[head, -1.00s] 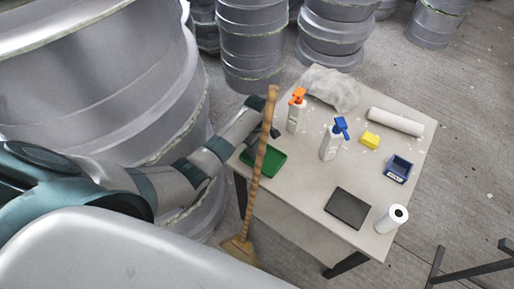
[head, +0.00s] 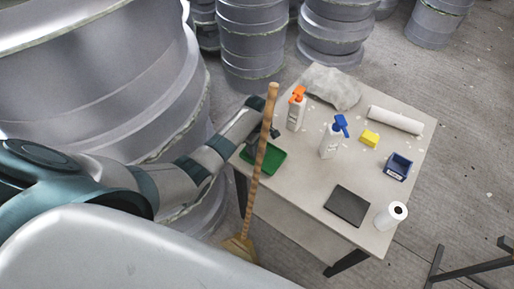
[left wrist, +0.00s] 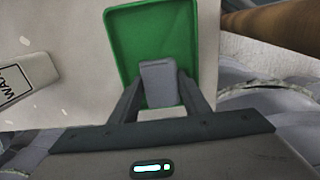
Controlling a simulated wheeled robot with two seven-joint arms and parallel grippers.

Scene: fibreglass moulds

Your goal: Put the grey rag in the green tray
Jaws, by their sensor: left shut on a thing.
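The green tray (head: 268,160) lies at the left corner of the table, partly hidden by a broom handle in the head view. It also shows in the left wrist view (left wrist: 122,42). My left gripper (left wrist: 160,88) is shut on a small grey folded piece, which looks like the grey rag (left wrist: 158,72). The rag is in front of the tray in that view; whether it touches the tray floor I cannot tell. In the head view the left gripper (head: 272,132) is at the tray's far side, mostly behind the handle. My right gripper is not in view.
The broom (head: 262,135) stands upright close to the arm and tray. An orange-topped bottle (head: 295,115) and a blue-topped bottle (head: 330,142) stand nearby. A pale grey cloth (head: 333,86), white roll (head: 395,120), yellow block (head: 370,139), blue bin (head: 398,166) and dark plate (head: 347,206) are farther off.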

